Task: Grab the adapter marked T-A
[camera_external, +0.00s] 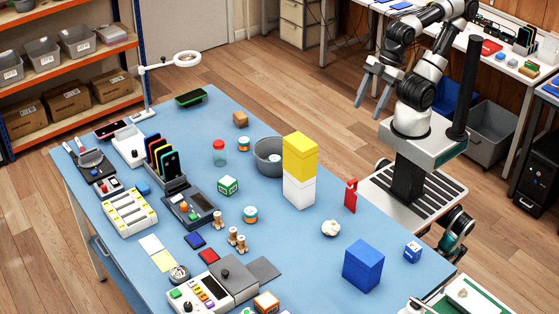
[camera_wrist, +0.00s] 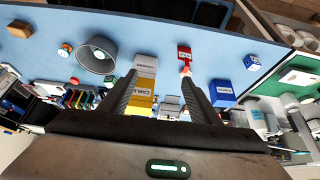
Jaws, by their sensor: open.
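No marking that reads T-A is legible in either view, so I cannot tell which object is the adapter. Several small tan fittings (camera_external: 237,240) stand near the middle of the blue table, and small cubes lie about it: a green and white one (camera_external: 228,186), a blue one (camera_external: 412,250) and an orange one (camera_external: 266,302). My gripper (camera_external: 370,110) is open and empty, raised beyond the table's right edge and apart from everything on it. Its two fingers also show in the wrist view (camera_wrist: 160,76), spread apart.
A tall yellow and white stack (camera_external: 300,170), a grey bowl (camera_external: 268,157), a red tag (camera_external: 351,195) and a blue box (camera_external: 363,266) stand on the table's right half. Phones in a rack (camera_external: 163,163) and devices crowd its left side. A ring lamp (camera_external: 187,58) rises at the back.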

